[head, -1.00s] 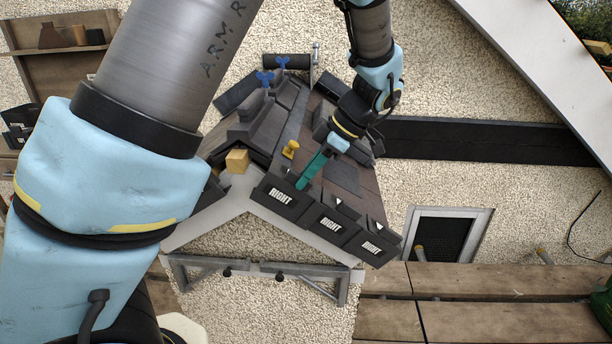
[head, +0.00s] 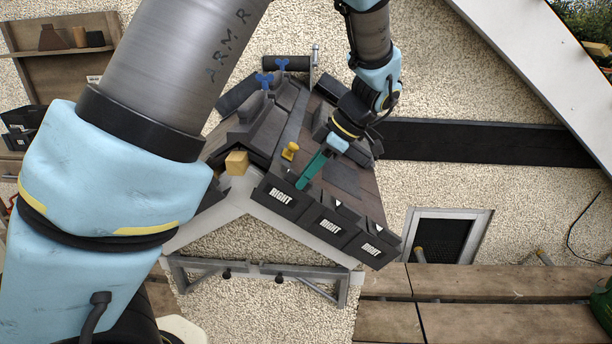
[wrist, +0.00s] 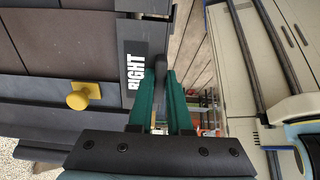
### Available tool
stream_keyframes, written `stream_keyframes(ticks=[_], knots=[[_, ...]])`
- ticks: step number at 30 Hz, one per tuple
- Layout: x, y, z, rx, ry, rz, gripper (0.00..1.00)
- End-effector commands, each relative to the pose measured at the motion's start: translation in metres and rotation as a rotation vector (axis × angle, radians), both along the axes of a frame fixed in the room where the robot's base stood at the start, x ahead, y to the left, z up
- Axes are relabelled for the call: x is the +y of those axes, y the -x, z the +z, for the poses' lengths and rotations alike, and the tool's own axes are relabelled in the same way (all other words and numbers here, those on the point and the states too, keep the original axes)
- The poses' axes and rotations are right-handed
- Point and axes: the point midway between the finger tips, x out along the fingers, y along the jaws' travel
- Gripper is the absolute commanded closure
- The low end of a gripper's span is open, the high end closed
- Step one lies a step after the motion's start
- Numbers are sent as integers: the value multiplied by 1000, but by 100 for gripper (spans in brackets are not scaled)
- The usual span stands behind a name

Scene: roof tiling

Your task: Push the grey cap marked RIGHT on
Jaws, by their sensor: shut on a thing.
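Three dark grey caps marked RIGHT sit in a row along the roof's front sloping edge in the head view: an upper one (head: 275,203), a middle one (head: 326,229) and a lower one (head: 372,250). My gripper (head: 301,185) reaches down from the upper right, its teal fingers at the upper cap's right end. In the wrist view, my gripper (wrist: 168,78) is closed on a dark grey edge beside a cap marked RIGHT (wrist: 145,40). Its fingers partly hide that edge. I cannot tell whether the upper cap is fully seated.
A yellow knob (head: 290,150) stands on the tiles close to my fingers, and a wooden block (head: 237,162) is at the roof's peak. Scaffold planks (head: 480,289) lie at the lower right.

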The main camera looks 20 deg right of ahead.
Motion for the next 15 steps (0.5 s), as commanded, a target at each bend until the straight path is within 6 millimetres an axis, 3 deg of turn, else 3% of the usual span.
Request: stream_keyframes(ticks=[8,9,15], knots=[[0,0,0,0,0,0,100],[0,0,0,0,0,0,82],[0,0,0,0,0,0,60]])
